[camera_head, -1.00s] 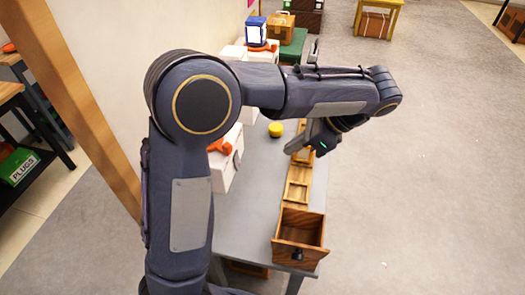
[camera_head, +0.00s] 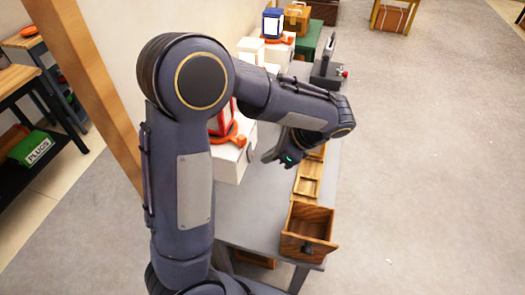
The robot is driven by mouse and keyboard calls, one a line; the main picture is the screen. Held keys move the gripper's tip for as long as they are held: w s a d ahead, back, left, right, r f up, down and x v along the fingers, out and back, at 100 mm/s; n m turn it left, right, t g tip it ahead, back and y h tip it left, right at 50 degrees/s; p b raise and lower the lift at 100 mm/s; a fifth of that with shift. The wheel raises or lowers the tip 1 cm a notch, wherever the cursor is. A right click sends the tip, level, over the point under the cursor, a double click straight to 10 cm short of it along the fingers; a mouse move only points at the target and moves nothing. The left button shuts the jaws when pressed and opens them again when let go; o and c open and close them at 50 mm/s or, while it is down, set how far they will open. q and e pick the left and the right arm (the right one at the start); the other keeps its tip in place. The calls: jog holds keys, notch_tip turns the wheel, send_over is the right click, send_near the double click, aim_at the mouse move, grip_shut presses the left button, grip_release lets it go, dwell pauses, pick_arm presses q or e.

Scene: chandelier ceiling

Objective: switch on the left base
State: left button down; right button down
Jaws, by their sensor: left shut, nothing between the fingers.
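A white box-like base (camera_head: 230,163) stands at the left of the grey table, with an orange ring and a red lantern (camera_head: 221,121) on top, partly hidden by my left arm. Farther back is another white base (camera_head: 279,52) with an orange ring and a blue lantern (camera_head: 272,23). I cannot tell for sure which base the task calls left. My left gripper (camera_head: 270,158) is shut and empty, just right of the near base. Its fingertips are small and dark, and contact with the base cannot be told. My right gripper is out of view.
Wooden trays (camera_head: 308,180) and an open, empty wooden drawer box (camera_head: 306,232) line the table's right side. A dark device with a red knob (camera_head: 330,68) stands at the back right. A wooden post (camera_head: 85,85) and shelving are at left.

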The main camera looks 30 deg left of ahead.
aim_at(250, 153)
pick_arm(q)
jog(key=shift+s+a+f, duration=0.1)
jog(key=shift+s+a, duration=0.05)
jog(key=shift+a, duration=0.4)
jog(key=shift+s+a, duration=0.15)
jog(key=shift+a, duration=0.35)
jog(key=shift+a+f+y, duration=0.1)
jog(key=shift+a+y, duration=0.05)
jog(key=shift+y, duration=0.15)
jog(key=shift+p, duration=0.3)
jog(key=shift+r+p, duration=0.75)
jog(key=shift+r, duration=0.15)
